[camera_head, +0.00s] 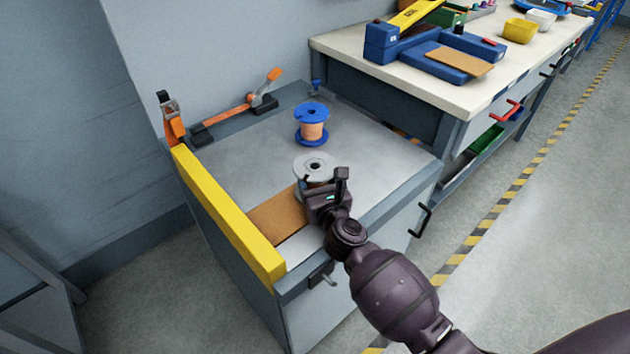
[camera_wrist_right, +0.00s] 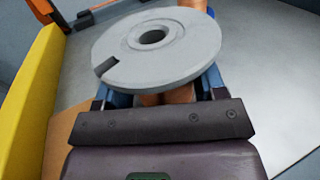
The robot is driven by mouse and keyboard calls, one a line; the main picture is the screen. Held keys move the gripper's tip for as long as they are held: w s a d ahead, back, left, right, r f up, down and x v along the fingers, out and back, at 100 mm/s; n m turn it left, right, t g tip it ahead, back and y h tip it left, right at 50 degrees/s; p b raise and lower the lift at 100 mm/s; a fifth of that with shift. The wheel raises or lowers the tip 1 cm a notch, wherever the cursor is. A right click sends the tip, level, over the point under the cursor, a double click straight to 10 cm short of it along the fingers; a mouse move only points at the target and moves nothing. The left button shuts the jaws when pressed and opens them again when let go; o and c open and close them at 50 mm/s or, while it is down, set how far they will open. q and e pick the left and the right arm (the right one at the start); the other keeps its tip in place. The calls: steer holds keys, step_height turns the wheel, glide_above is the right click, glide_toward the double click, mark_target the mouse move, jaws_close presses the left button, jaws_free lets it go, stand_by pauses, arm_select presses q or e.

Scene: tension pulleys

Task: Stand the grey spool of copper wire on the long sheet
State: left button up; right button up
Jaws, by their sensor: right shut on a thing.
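The grey spool of copper wire (camera_head: 315,164) is upright in my right gripper (camera_head: 327,187), which is shut on it below the top flange. In the right wrist view the grey flange (camera_wrist_right: 190,62) fills the middle, with a little copper winding under it. A long brown sheet (camera_head: 276,220) lies flat on the cabinet top beside the yellow rail, and it also shows in the right wrist view (camera_wrist_right: 60,135). The spool is at the sheet's far right end; its base is hidden, so I cannot tell whether it touches. My left gripper is out of view.
A blue spool of copper wire (camera_head: 312,132) stands behind the grey one. A yellow rail (camera_head: 225,215) edges the left side. An orange-handled clamp (camera_head: 262,98) sits at the back. The grey top (camera_head: 375,150) is free at right. A bench (camera_head: 345,45) adjoins behind.

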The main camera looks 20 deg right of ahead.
steer(key=shift+r, duration=0.3)
steer(key=shift+f, duration=0.25)
steer(key=o, duration=1.3)
steer(key=shift+c, duration=0.2)
steer(key=shift+o, duration=0.6)
steer(key=shift+r, duration=0.3)
steer(key=s, duration=1.2)
steer(key=shift+a+f+p, duration=0.2)
steer(key=shift+a+p, duration=0.05)
steer(key=shift+p, duration=0.15)
